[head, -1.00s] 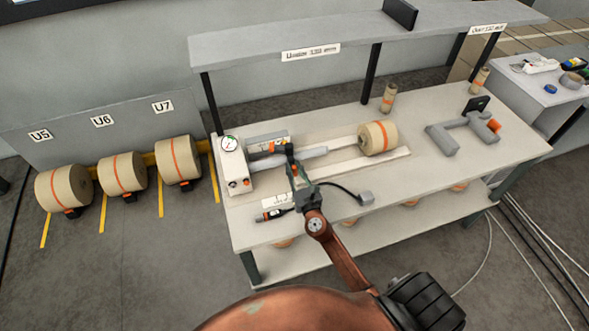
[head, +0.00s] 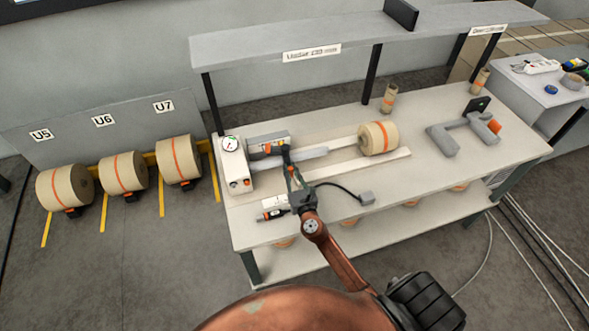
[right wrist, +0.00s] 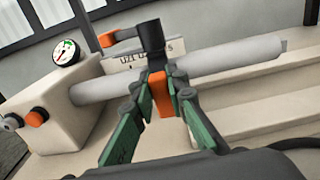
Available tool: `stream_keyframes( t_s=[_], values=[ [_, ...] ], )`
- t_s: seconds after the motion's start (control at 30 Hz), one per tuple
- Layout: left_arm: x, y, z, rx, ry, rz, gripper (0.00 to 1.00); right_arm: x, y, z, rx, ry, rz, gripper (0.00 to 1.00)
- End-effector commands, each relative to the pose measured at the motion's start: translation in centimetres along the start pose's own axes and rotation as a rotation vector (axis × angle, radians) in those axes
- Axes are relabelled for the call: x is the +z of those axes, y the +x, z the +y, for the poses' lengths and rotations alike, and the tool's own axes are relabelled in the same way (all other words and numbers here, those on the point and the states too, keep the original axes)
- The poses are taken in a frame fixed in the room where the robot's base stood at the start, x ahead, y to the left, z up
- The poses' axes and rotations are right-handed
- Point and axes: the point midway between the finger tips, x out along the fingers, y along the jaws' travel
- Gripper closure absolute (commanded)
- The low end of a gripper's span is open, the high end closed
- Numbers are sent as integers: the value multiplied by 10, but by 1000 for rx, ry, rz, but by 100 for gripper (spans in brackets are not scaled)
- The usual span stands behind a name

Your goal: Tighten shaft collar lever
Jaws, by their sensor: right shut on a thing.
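A grey shaft (head: 315,153) sticks out to the right from a pale block with a gauge; it also shows in the right wrist view (right wrist: 235,55). A black shaft collar (right wrist: 152,42) sits around the shaft, with an orange lever (right wrist: 160,93) hanging from it toward me. My right gripper (right wrist: 164,88) is shut on this orange lever, one green-lined finger on each side. In the head view my right gripper (head: 291,172) is in front of the shaft, hiding part of the collar. My left gripper is not in view.
A kraft roll (head: 378,138) sits near the shaft's right end. A gauge block (head: 235,168) stands at the left of the bench. A grey bracket-shaped tool (head: 455,137) lies at the right. A handheld tool (head: 273,213) and cable lie near the front edge.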

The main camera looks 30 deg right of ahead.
Motion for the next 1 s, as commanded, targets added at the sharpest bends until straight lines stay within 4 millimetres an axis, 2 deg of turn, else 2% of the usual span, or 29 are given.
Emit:
stream_keyframes(
  t_s=[0.13,0.17,0.4,0.77,0.87,1.0],
  values=[
    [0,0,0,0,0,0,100,0,0,-3,-4,-1,-1,100],
    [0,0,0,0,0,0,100,0,0,-3,-4,-1,-1,85],
    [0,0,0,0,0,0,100,0,0,-3,-4,0,-1,69],
    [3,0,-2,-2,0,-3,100,-1,-5,-3,-4,0,1,68],
    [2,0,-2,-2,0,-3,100,-1,-17,-3,-4,0,1,68],
    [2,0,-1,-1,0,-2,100,-2,-45,-3,-3,-1,2,68]
  ],
)
